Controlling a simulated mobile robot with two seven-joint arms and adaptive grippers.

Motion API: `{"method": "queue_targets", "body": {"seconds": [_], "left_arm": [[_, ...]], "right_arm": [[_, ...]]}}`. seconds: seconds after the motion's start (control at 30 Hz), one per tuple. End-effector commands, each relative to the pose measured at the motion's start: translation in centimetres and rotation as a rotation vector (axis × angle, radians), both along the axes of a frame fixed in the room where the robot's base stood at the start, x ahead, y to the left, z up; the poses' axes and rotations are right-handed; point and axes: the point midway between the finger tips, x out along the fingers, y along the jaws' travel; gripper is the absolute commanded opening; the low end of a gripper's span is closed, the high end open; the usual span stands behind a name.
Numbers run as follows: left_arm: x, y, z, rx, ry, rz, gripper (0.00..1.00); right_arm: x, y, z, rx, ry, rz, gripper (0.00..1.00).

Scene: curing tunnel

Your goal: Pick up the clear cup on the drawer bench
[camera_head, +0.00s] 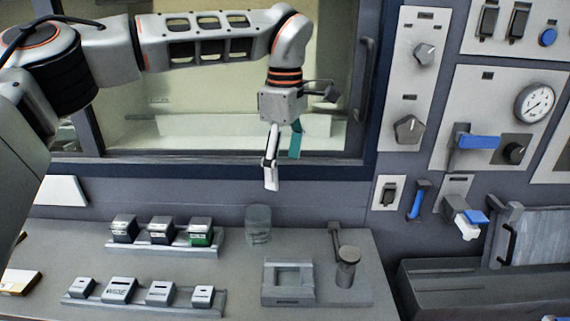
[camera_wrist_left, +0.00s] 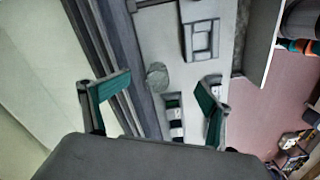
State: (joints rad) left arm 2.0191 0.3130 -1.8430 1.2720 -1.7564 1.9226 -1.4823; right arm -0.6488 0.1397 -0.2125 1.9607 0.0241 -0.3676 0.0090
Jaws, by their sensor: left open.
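The clear cup (camera_head: 258,225) stands upright on the grey drawer bench (camera_head: 240,275), near its back edge by the wall. In the left wrist view the cup (camera_wrist_left: 157,76) shows as a round shape between my fingertips and beyond them. My left gripper (camera_head: 279,166) hangs from the arm above the cup, fingers pointing down, apart from it. In the left wrist view the gripper (camera_wrist_left: 160,94) is open, its teal finger pads wide apart, with nothing between them. My right gripper is not in view.
A rack of small dark blocks (camera_head: 161,230) stands left of the cup, with a row of labelled blocks (camera_head: 120,290) in front. A square holder (camera_head: 288,282) and a post with a lever (camera_head: 347,265) lie to the right. A window (camera_head: 190,125) is behind my arm.

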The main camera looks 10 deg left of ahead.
Motion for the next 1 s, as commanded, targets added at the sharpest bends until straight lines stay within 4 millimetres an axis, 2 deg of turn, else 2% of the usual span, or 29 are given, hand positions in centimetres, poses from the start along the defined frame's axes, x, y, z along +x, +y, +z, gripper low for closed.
{"method": "queue_targets", "body": {"seconds": [0.13,0.23,0.6,0.83,0.9,1.0], "left_arm": [[0.0,0.0,0.3,0.0,-0.001,0.001,0.8],[0.0,0.0,1.3,0.0,-0.002,0.001,0.8],[0.1,-0.1,8.6,0.0,-0.004,0.002,0.8],[0.0,0.0,11.4,0.001,-0.002,0.0,0.8],[0.0,0.0,11.8,0.001,-0.001,0.001,0.64],[0.0,0.0,12.0,0.0,0.0,0.0,0.64]], "right_arm": [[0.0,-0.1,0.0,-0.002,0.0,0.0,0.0],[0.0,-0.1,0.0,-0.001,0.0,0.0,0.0],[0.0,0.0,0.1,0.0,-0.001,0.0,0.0],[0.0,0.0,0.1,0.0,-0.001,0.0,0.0],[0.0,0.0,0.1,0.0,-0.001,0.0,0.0],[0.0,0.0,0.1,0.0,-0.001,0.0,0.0]]}}
